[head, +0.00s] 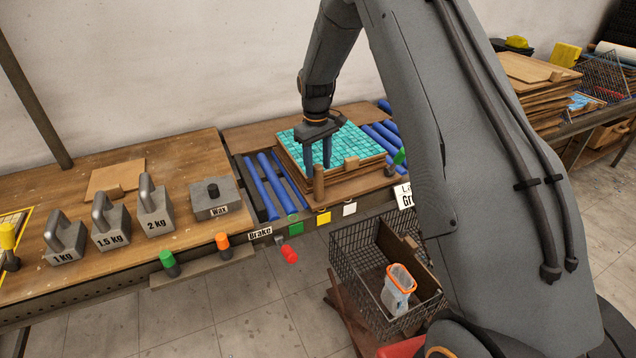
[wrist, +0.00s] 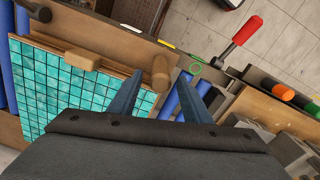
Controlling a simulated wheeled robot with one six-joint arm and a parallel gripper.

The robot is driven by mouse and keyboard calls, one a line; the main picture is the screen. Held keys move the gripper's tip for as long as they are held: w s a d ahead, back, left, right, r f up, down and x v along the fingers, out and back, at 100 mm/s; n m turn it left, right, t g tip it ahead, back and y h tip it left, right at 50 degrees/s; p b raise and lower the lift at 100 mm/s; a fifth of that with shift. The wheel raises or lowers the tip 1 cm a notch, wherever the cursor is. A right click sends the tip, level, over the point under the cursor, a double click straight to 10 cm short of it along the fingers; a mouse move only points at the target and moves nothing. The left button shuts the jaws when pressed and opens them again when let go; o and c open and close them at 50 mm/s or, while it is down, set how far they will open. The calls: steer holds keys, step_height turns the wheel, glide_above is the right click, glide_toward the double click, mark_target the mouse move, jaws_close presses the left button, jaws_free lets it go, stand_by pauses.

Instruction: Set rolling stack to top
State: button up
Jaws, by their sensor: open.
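The stack of wooden boards (head: 345,180) sits on blue rollers with a teal mosaic sheet (head: 354,140) on top. The mosaic also fills the left of the wrist view (wrist: 50,95). An upright wooden peg (head: 319,186) stands at the stack's front left corner, and it also shows in the wrist view (wrist: 161,72). A small wooden block (head: 351,163) sits on the front edge. My gripper (head: 318,163) is open and points down above the peg. In the wrist view the peg appears between and just beyond its fingertips (wrist: 160,88); I cannot tell whether they touch it.
Blue rollers (head: 268,185) lie bare left of the stack. A red-handled brake lever (head: 289,254) sticks out in front. Weights (head: 111,222) and a block marked Wax (head: 214,200) stand on the left bench. A wire basket (head: 360,262) is below the front edge.

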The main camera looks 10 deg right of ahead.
mark_target(318, 181)
steer(key=shift+f+p, duration=1.1)
steer(key=shift+f, duration=2.35)
jaws_close()
